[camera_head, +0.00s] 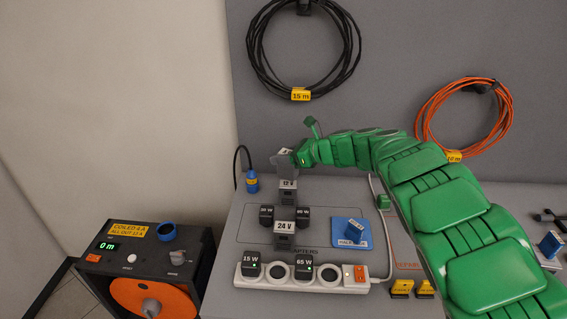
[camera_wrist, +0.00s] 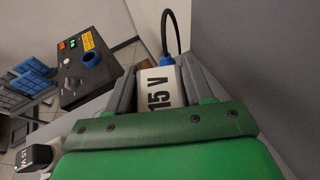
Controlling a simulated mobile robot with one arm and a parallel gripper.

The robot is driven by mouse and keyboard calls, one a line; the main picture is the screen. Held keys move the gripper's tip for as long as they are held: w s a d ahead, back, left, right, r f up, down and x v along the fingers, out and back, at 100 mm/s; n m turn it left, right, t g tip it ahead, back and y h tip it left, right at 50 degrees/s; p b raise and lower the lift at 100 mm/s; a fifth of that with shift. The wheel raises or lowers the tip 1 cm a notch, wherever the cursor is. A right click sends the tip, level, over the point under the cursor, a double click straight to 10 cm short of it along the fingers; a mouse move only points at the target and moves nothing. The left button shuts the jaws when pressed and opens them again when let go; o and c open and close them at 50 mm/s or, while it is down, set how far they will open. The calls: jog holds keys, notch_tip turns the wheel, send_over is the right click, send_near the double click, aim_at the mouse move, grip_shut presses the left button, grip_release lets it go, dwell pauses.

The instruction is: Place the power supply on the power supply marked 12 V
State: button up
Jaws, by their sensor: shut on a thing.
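The held power supply (camera_wrist: 161,86) has a white top marked 15 V and sits between my fingers in the wrist view. My gripper (camera_head: 285,160) is shut on it at the far part of the grey worktop. The power supply marked 12 V (camera_head: 288,185) is a dark block with a pale label, directly below my gripper in the head view. I cannot tell whether the held supply touches it. My fingers hide most of the held supply in the head view. A power supply marked 24 V (camera_head: 285,227) stands nearer the front.
Dark adapters (camera_head: 267,214) flank the middle of the worktop. A white power strip (camera_head: 337,276) with plugged adapters lies in front. A blue connector (camera_head: 252,183) with a black cable stands at the left, and a blue mat (camera_head: 340,240) lies to the right.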

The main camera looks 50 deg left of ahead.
jog(key=shift+f, duration=1.4)
jog(key=shift+f, duration=0.1)
jog(key=o, duration=1.3)
jog(key=shift+w+d+r, duration=0.15)
jog(key=shift+d+r, duration=0.15)
jog(key=shift+d, duration=0.05)
jog(key=shift+v, duration=5.6)
jog(key=shift+w+r, duration=0.1)
